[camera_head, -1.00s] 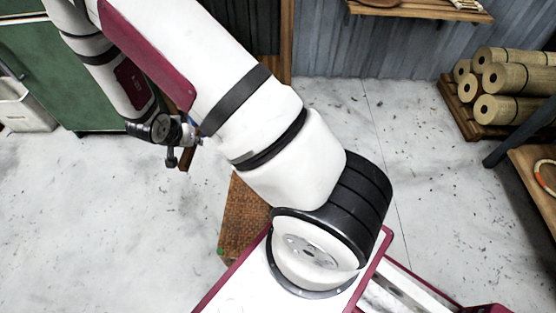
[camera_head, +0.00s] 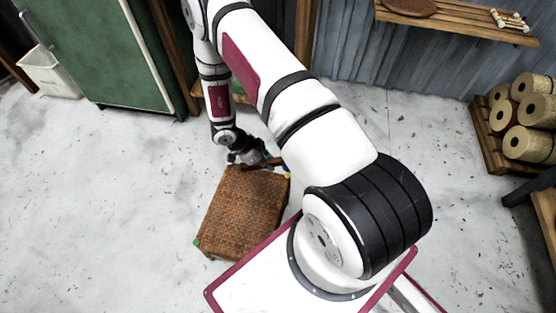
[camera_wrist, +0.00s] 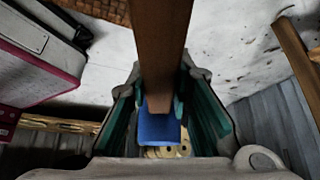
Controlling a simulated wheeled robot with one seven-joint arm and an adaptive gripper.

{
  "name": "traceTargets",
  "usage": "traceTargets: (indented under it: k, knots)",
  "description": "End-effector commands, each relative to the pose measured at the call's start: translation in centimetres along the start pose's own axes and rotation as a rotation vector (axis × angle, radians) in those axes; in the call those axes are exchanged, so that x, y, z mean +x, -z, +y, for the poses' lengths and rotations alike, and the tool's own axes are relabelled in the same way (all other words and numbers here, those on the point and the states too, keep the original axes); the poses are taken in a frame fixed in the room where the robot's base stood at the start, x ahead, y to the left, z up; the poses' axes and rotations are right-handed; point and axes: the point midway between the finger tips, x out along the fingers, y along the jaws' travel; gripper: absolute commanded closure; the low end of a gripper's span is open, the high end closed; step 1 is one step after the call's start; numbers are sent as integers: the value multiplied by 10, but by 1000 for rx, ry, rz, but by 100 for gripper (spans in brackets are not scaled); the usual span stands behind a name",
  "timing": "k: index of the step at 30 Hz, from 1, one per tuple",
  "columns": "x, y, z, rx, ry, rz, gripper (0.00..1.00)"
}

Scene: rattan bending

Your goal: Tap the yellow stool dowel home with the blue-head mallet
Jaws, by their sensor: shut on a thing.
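The stool (camera_head: 243,212) stands on the floor with its brown woven seat facing up. A green dowel end (camera_head: 197,242) shows at its lower left corner. My gripper (camera_head: 250,155) is at the stool's far edge in the head view. In the wrist view my gripper (camera_wrist: 158,100) is shut on the mallet, with its green-lined fingers on either side of the brown wooden handle (camera_wrist: 163,45). The mallet's blue part (camera_wrist: 158,128) shows at the handle's lower end. A corner of the woven seat (camera_wrist: 97,10) shows at the top.
A green cabinet (camera_head: 110,55) and a white bin (camera_head: 50,75) stand at the back left. Rattan rolls (camera_head: 527,143) lie on a wooden rack at the right. A wall shelf (camera_head: 455,22) is at the back. The floor left of the stool is clear.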

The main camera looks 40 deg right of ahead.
Motion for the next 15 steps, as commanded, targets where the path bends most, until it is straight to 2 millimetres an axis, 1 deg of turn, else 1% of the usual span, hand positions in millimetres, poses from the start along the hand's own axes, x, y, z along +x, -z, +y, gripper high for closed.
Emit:
traceTargets:
  k: [8,15]
  knots:
    - [14,-8,0,-1,1,1,100]
    - [35,-20,0,-2,2,2,100]
